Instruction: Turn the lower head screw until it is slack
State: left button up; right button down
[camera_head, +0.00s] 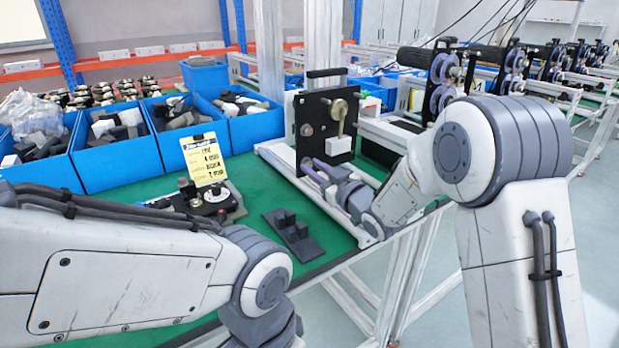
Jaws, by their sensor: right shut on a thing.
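A black upright plate (318,108) of the coder head stands on a pale metal frame on the green table. A brass-coloured round part (339,110) with a shank and a white block (340,146) sit on its face. My right gripper (312,171) is at the lower part of this plate, its fingers pointing at the face. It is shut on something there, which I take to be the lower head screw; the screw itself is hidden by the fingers. My left arm crosses the lower left, and its gripper is out of the picture.
Blue bins (182,137) with dark and white parts line the table's left back. A yellow label card (205,158) stands behind a small black device (205,200). A dark block (288,234) lies on the green table (262,184). More coder units (445,85) stand at right.

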jog(key=shift+f+n+b, duration=0.1)
jog(key=shift+n+b, duration=0.6)
jog(key=shift+n, duration=0.5)
pick_arm(q)
notch_tip(320, 180, down, 2)
jog(key=shift+f, duration=0.15)
pick_arm(e)
jog(key=c, duration=0.8)
grip_release()
jog(key=shift+c, duration=0.2)
